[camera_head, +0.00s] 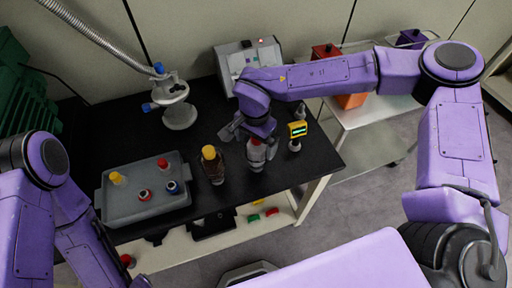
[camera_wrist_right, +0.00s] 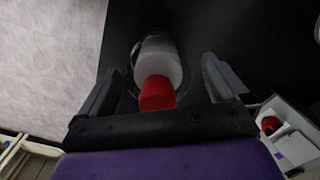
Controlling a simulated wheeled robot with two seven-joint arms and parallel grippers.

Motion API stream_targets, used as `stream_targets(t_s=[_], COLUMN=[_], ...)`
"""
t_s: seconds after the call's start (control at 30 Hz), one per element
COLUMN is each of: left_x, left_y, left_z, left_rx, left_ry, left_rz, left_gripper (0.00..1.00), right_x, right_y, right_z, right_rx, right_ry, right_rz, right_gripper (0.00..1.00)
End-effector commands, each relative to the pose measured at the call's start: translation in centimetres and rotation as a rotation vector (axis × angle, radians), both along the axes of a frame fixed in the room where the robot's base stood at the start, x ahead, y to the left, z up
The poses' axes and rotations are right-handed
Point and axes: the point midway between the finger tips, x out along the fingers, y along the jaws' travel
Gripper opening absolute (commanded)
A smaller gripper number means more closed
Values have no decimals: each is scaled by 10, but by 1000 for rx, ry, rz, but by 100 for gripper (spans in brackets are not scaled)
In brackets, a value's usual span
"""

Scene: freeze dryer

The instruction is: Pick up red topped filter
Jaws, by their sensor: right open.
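The red topped filter (camera_head: 256,156) stands on the black table in the head view, partly hidden under my right gripper (camera_head: 248,130). In the right wrist view the filter (camera_wrist_right: 158,62) shows a whitish body and a red cap (camera_wrist_right: 157,94). The right gripper (camera_wrist_right: 168,88) is open, with one finger on each side of the filter; I see gaps between the fingers and the filter. My left arm comes in at the left of the head view, but its gripper is not seen.
A brown bottle with a yellow cap (camera_head: 212,165) stands just left of the filter. A small yellow device (camera_head: 298,130) is to its right. A grey tray (camera_head: 150,211) with several capped items lies further left. A metal stand (camera_head: 180,112) and a grey machine (camera_head: 248,58) are behind.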

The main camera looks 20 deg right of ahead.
Motion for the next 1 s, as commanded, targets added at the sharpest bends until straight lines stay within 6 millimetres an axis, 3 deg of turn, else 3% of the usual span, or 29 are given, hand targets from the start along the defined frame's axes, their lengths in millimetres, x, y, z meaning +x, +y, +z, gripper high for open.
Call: stream_targets(t_s=[0.13, 0.37, 0.5, 0.57, 0.87, 1.0], left_x=[0, 0, 0, 0, 0, 0], left_y=[0, 0, 0, 0, 0, 0], left_z=[6, 5, 5, 5, 4, 2], left_rx=[0, 0, 0, 0, 0, 0], left_ry=[0, 0, 0, 0, 0, 0], left_rz=[0, 0, 0, 0, 0, 0], left_gripper=[68, 68, 68, 68, 68, 68], right_x=[-1, 0, 0, 0, 0, 1], right_y=[-1, -2, -2, -2, -2, -2], right_z=[-18, -21, -21, -21, -17, -2], right_rx=[0, 1, 1, 1, 0, 0], right_ry=[1, -1, -1, -1, -2, -6], right_rz=[-3, -5, -5, -5, -5, -6], right_gripper=[100, 100, 54, 40, 39, 39])
